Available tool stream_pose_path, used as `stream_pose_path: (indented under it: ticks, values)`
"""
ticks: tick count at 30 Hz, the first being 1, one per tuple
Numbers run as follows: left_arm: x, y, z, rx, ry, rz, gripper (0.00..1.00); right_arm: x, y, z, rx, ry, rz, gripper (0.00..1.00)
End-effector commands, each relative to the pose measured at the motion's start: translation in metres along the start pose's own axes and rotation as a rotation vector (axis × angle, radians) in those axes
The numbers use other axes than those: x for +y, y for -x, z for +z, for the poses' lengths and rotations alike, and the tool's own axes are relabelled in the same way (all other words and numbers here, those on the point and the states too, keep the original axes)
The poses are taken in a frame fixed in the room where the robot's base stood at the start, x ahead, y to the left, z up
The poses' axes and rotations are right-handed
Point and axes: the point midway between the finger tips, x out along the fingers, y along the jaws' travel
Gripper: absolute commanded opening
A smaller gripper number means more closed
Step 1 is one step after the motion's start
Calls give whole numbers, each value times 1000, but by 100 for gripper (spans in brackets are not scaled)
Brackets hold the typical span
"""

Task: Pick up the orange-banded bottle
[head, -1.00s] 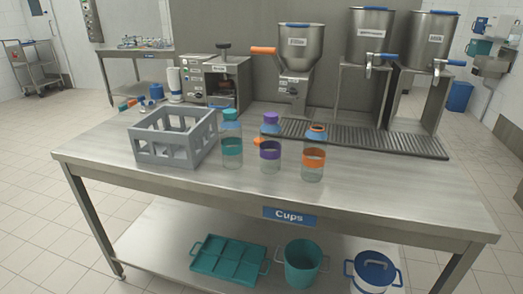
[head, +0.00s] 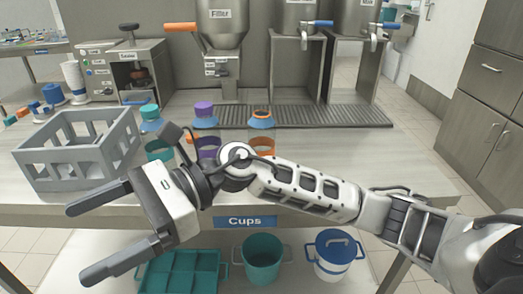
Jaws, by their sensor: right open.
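The orange-banded bottle (head: 262,144) stands on the steel table, the rightmost of three bottles. Its orange ring and blue neck piece show above my right arm, which hides its lower part. The purple-banded bottle (head: 207,142) is to its left, and the teal-banded bottle (head: 158,149) is farther left, partly behind my gripper. My right gripper (head: 90,240) is open and empty, with its fingers pointing left, in front of the table's front edge and left of the bottles. My left gripper is not in view.
A grey crate (head: 75,178) stands on the table's left side. The filler (head: 222,40) and steel dispensers stand behind a drip grate (head: 310,116). The lower shelf holds a teal tray (head: 180,272), a teal pot (head: 263,257) and a white-and-blue pot (head: 334,262). The table's right side is clear.

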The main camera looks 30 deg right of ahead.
Motion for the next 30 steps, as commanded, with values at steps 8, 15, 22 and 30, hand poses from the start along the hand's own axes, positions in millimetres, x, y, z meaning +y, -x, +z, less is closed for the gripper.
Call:
stream_pose_path:
  ticks: [8, 15, 22, 30]
  values:
    - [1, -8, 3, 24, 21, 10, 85, -52, 136, -33, 1006, 998, 377, 86]
    - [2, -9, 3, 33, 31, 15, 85, -79, 278, 27, 1653, 1175, 620, 86]
    - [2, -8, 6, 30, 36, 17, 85, -79, 322, 47, 1828, 1143, 696, 86]
    - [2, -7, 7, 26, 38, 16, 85, -102, 334, -1, 1828, 1141, 699, 86]
